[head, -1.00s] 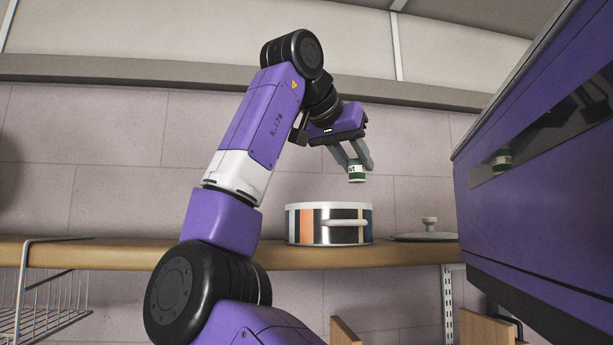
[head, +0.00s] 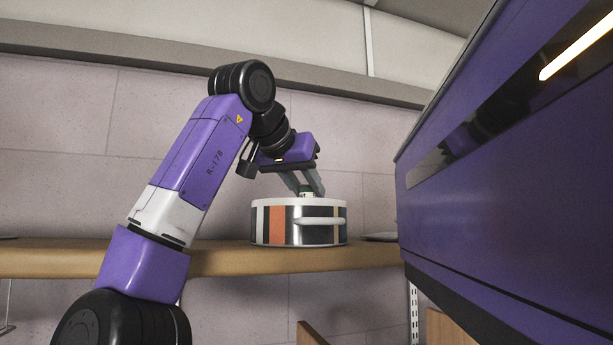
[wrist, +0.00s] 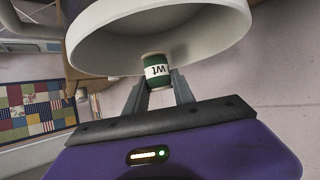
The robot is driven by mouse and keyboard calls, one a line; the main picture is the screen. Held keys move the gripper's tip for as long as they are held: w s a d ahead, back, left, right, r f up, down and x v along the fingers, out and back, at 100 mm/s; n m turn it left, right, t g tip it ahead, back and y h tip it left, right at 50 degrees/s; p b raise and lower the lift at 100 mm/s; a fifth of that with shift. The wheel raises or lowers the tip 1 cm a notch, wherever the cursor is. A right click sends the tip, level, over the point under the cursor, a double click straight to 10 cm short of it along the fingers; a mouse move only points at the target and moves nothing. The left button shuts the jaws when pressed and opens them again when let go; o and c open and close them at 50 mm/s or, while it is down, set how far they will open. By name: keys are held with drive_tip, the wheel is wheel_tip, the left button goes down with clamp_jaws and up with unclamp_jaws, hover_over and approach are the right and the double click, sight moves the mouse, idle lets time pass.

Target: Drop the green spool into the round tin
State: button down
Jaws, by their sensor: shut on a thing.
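The green spool (wrist: 156,72) has a white label band and is held between my fingers in the wrist view. In the head view, only a small part of it shows just above the tin's rim. The round tin (head: 277,226) is a wide pot-like container with coloured vertical stripes, a pale rim and a white side handle. It stands upright on the wooden shelf. My gripper (head: 306,189) is shut on the spool and tilted down at the tin's top. The tin's pale rim (wrist: 215,50) curves close by the spool in the wrist view. The tin's floor is hidden in the head view.
The wooden shelf (head: 220,262) runs along a tiled wall (head: 60,160). A patchwork cloth (wrist: 38,110) shows at the left of the wrist view. The shelf left of the tin looks clear.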

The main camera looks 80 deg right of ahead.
drive_tip(key=shift+f, duration=0.15)
drive_tip(key=c, duration=1)
unclamp_jaws()
drive_tip(key=shift+o, duration=0.2)
drive_tip(key=shift+a, duration=0.1)
drive_tip(key=b+v, duration=0.1)
drive_tip(key=v, duration=0.6)
drive_tip(key=shift+a+b, duration=0.25)
drive_tip(key=shift+b, duration=0.15)
drive_tip(key=shift+a, duration=0.1)
